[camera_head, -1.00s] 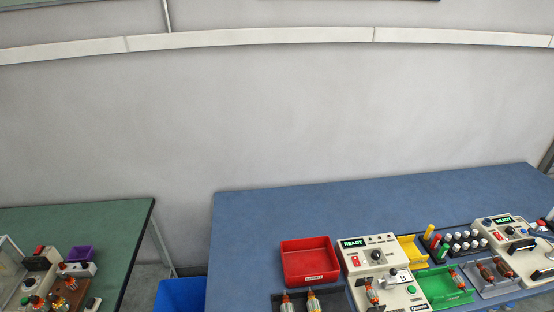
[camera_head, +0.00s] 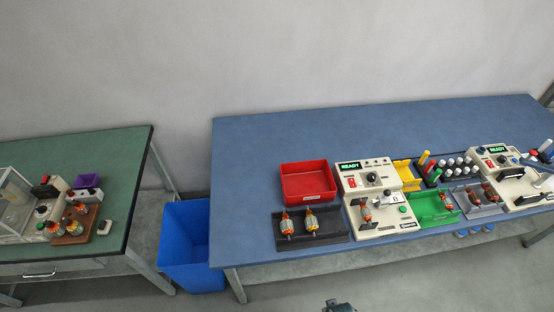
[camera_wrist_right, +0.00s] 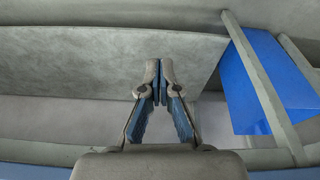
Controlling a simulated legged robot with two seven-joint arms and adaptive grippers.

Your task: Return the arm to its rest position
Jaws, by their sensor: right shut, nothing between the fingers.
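My right gripper (camera_wrist_right: 159,82) is in the middle of the right wrist view. Its two fingers meet at the tips, and nothing shows between them. It is apart from the objects around it, with a pale grey surface behind it. In the head view only a small dark part of my own arm shows at the bottom edge; I cannot tell which arm it belongs to. My left gripper does not show.
The blue table (camera_head: 300,140) carries a red bin (camera_head: 308,182), a black tray (camera_head: 330,236) with two armatures, a winding machine (camera_head: 376,230) and a green tray (camera_head: 425,203). A blue floor bin (camera_head: 185,245) stands between it and the green table (camera_head: 85,155).

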